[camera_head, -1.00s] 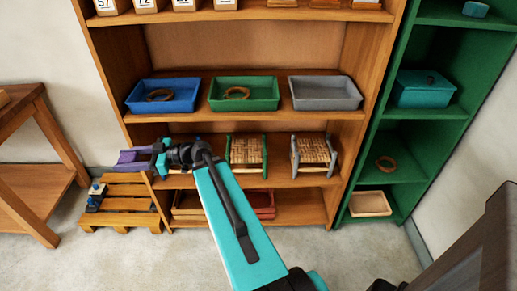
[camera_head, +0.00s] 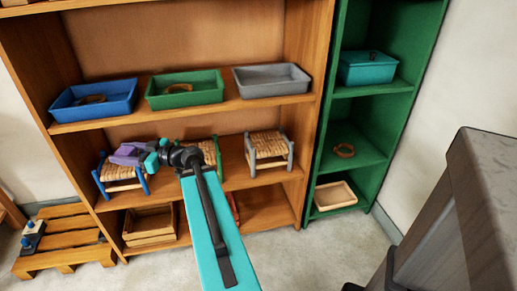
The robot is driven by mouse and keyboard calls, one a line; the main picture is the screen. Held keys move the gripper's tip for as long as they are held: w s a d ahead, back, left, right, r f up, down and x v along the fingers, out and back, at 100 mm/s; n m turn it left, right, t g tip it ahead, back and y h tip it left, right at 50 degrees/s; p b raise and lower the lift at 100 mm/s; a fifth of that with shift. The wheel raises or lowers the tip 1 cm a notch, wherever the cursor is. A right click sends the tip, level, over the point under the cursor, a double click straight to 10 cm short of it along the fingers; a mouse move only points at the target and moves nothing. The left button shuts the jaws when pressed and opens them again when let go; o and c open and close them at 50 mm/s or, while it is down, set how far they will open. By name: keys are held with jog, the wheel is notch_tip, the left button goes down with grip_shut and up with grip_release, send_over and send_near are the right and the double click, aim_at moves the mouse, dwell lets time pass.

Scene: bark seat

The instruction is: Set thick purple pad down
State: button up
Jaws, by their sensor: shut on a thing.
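The thick purple pad (camera_head: 128,154) is held in my gripper (camera_head: 152,158), whose teal fingers are shut on it. The pad is in front of or over the small woven stool with blue legs (camera_head: 122,172) on the wooden shelf's middle board. I cannot tell whether the pad touches the stool's seat. My teal arm reaches up from the bottom of the view and hides part of the green-legged woven stool (camera_head: 209,150).
A grey-legged stool (camera_head: 268,147) stands to the right on the same board. Blue (camera_head: 92,112), green (camera_head: 183,98) and grey (camera_head: 272,86) trays sit on the board above. A wooden crate (camera_head: 150,236) is below. A pallet (camera_head: 62,246) lies on the floor. A green shelf (camera_head: 350,85) stands at right.

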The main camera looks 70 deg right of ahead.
jog(key=s+d+f+m+h+b, duration=0.45)
jog(key=s+d+b, duration=0.35)
jog(key=d, duration=0.4)
jog(key=s+d+f+m+h+b, duration=0.3)
jog(key=s+d+h+b, duration=0.35)
jog(key=d+b, duration=0.4)
jog(key=s+d+f+m+g+h+b, duration=0.1)
jog(key=s+d+m+g+h+b, duration=0.2)
jog(key=s+d+b, duration=0.4)
jog(key=s+d+f+m+g+h+b, duration=0.2)
jog(key=s+d+b, duration=0.5)
jog(key=s, duration=0.8)
jog(key=m+g+h, duration=0.1)
jog(key=h, duration=0.1)
jog(key=shift+s+f+h, duration=0.15)
jog(key=shift+s+h, duration=0.15)
jog(key=shift+s, duration=0.05)
jog(key=shift+w+d, duration=0.1)
jog(key=shift+w, duration=0.15)
